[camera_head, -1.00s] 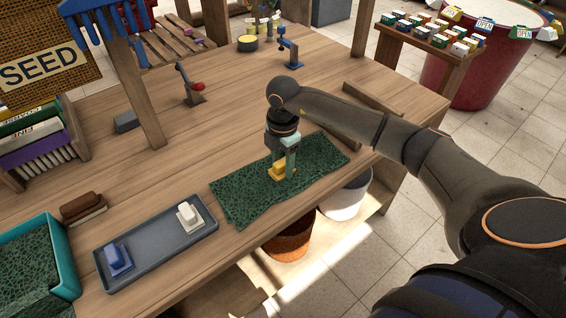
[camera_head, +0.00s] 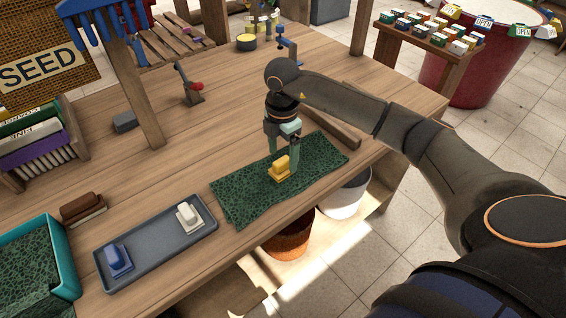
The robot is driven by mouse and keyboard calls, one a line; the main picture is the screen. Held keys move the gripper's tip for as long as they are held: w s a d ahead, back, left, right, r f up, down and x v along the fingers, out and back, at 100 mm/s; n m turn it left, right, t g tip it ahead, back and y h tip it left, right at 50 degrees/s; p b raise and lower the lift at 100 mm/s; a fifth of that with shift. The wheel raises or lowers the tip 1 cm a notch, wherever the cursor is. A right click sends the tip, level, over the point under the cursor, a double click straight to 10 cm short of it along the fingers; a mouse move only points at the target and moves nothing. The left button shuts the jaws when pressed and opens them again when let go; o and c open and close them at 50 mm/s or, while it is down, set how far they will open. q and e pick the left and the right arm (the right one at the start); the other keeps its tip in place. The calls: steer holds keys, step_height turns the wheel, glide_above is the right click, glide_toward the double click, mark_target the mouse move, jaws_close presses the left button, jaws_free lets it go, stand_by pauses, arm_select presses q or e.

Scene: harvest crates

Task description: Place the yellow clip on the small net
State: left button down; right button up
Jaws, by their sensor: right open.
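The yellow clip (camera_head: 279,170) rests on the small dark green net (camera_head: 238,200), near its middle. The net lies flat on the wooden table. My right gripper (camera_head: 284,168) is open and sits just above and behind the clip, with a finger on the clip's right side. The clip's far side is partly hidden by the gripper. My left gripper is not in view.
A grey tray (camera_head: 158,246) left of the net holds a blue clip (camera_head: 117,260) and a white clip (camera_head: 188,216). A brown clip (camera_head: 83,207) lies behind the tray. A teal crate (camera_head: 66,262) with green netting stands at the left edge. The table's middle is clear.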

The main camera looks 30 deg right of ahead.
mark_target(283, 160)
step_height(283, 160, up, 9)
steer(key=shift+f, duration=0.15)
stand_by(0.6)
